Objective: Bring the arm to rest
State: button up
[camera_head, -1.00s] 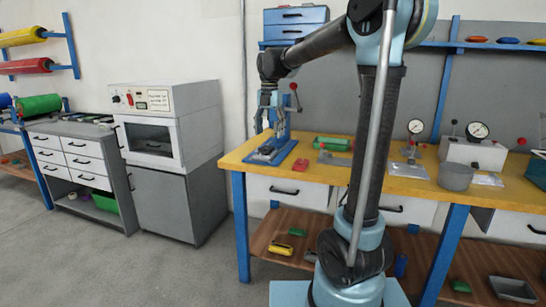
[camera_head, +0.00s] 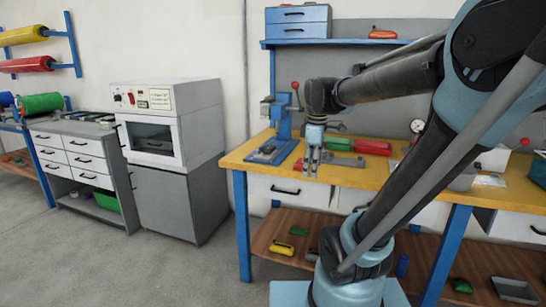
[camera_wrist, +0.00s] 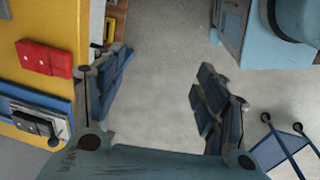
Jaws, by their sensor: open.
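My arm (camera_head: 405,185) rises from its light blue base at the lower right and bends back over to the left. My gripper (camera_head: 312,172) hangs downward in the head view, in front of the workbench (camera_head: 236,160). In the wrist view my gripper (camera_wrist: 160,92) has its two blue-grey fingers wide apart, with nothing between them but grey floor (camera_wrist: 160,60). The bench's yellow top (camera_wrist: 25,25) lies to the left of the fingers there.
A blue press (camera_head: 283,125) stands on the bench behind my gripper, with green (camera_head: 338,143) and red (camera_head: 372,147) pieces beside it. A red block (camera_wrist: 45,58) lies near the bench edge. A white oven (camera_head: 150,140) stands left; floor between is clear.

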jog(key=s+d+f+m, duration=0.3)
jog(key=s+f+m, duration=0.3)
jog(key=f+m, duration=0.1)
jog(key=s+d+f+m+t, duration=0.1)
jog(key=s+d+f+m, duration=0.2)
jog(key=s+f+m, duration=0.4)
jog(key=shift+s, duration=0.25)
jog(key=shift+f, duration=0.15)
jog(key=shift+w+f, duration=0.15)
jog(key=shift+w, duration=0.25)
